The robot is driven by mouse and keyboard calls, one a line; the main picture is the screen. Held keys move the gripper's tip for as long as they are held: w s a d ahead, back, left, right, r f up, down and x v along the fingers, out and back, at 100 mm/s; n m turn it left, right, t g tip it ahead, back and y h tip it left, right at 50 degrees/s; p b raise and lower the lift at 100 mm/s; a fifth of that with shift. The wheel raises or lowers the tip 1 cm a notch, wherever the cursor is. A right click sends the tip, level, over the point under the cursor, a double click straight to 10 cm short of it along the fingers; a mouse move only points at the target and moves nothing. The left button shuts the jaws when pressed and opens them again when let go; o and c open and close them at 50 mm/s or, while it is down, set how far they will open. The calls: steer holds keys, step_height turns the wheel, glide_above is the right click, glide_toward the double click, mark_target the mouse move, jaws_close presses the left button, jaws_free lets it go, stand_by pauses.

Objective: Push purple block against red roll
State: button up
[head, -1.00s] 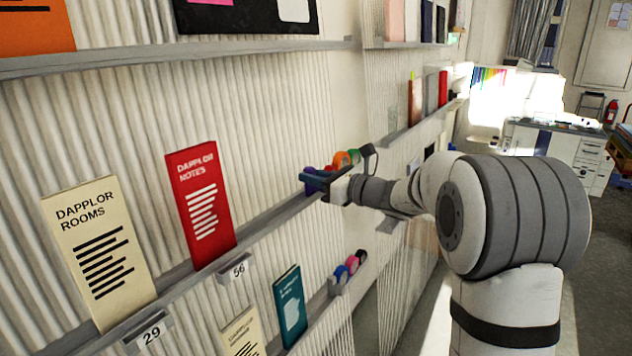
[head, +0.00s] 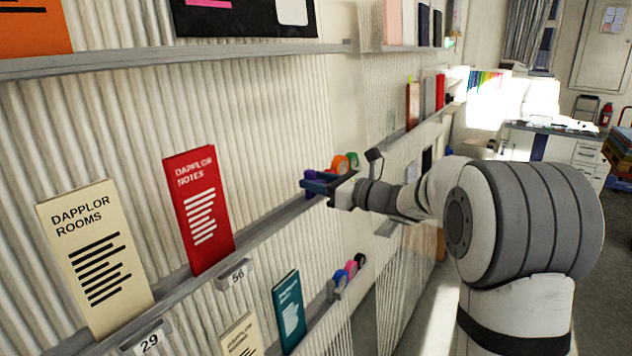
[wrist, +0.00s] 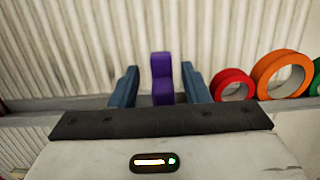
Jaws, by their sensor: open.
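The purple block (wrist: 162,78) stands on the shelf in the wrist view, shaped like a step with a taller back part. My gripper (wrist: 160,68) is open, with one blue finger on each side of the block and visible gaps to both. The red roll (wrist: 232,84) stands on edge just to the right of the right finger, so that finger lies between block and roll. In the head view my gripper (head: 316,184) is at the shelf and the purple block (head: 308,175) shows only partly behind it. The red roll is mostly hidden there.
An orange roll (wrist: 283,73) and a green roll (wrist: 315,82) stand right of the red roll. A corrugated wall (wrist: 80,45) rises behind the shelf. The shelf left of my gripper is clear up to a red book (head: 198,210). Smaller rolls (head: 350,268) sit on the lower shelf.

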mark_target(324, 182)
steer(key=b+v, duration=0.1)
steer(key=v, duration=0.5)
steer(key=shift+s+d, duration=0.25)
steer(key=shift+d, duration=0.05)
steer(key=shift+c, duration=0.3)
